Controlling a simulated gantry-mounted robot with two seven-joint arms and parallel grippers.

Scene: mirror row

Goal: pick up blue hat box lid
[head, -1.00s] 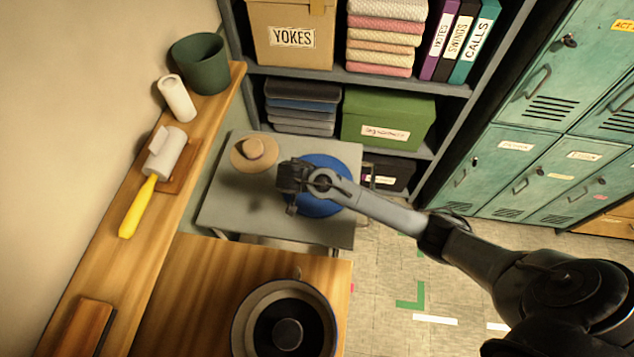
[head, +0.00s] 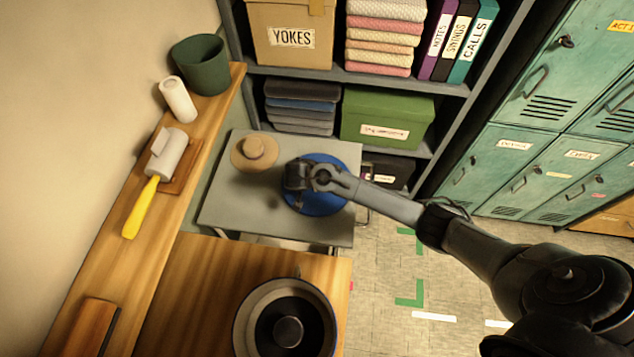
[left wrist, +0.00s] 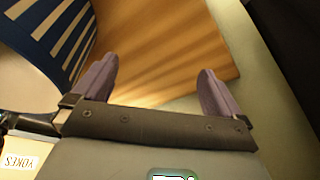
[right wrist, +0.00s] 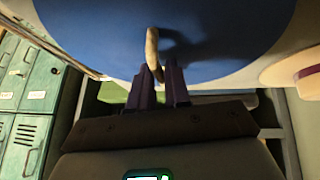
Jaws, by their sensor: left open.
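The blue lid (head: 325,205) is a round disc at the grey table in the head view. The right wrist view shows the blue lid (right wrist: 110,30) filling the top, with a tan loop handle (right wrist: 152,48). My right gripper (head: 297,200) is over the lid. Its fingertips (right wrist: 161,74) are close together on the handle's end. I cannot tell whether the lid is clear of the table. My left gripper (left wrist: 160,85) is open and empty above wood, beside a blue-and-white striped round container (left wrist: 62,35). It is out of the head view.
A tan hat (head: 254,152) lies left of the lid on the grey table (head: 235,205). A round open container (head: 243,315) with something dark inside stands on the wooden desk. A yellow-handled roller (head: 140,210) lies on the ledge. Shelves stand behind, lockers at right.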

